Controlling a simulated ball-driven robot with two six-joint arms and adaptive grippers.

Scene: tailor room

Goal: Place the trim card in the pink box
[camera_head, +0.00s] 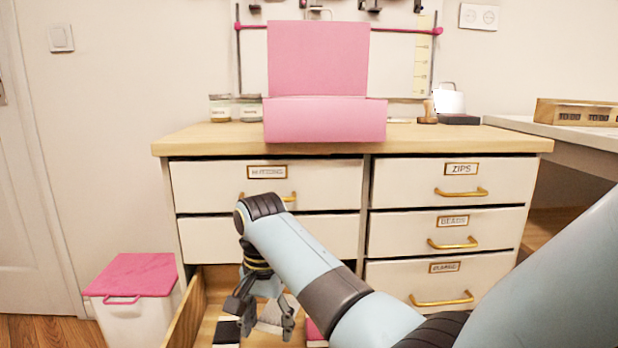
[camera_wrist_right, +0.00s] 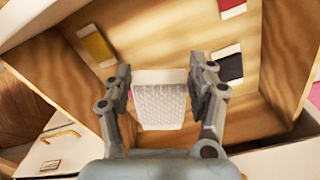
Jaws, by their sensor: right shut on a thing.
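A white trim card (camera_wrist_right: 160,103) with a lacy, bumpy pattern sits between the fingers of my right gripper (camera_wrist_right: 163,78) in the wrist view. The gripper is shut on it. In the head view my right gripper (camera_head: 262,314) points down over the open bottom left drawer (camera_head: 190,312), and the card is only partly visible there. A pink box (camera_head: 325,120) stands on the dresser top, with its pink lid (camera_head: 318,58) upright behind it. Its inside is hidden from this angle. My left gripper is not in view.
In the wrist view the wooden drawer holds a yellow card (camera_wrist_right: 96,45), a red one (camera_wrist_right: 230,5) and a black one (camera_wrist_right: 228,66). The dresser (camera_head: 470,140) has other drawers shut. A white bin with a pink lid (camera_head: 132,274) stands at left. Jars (camera_head: 220,107) stand left of the box.

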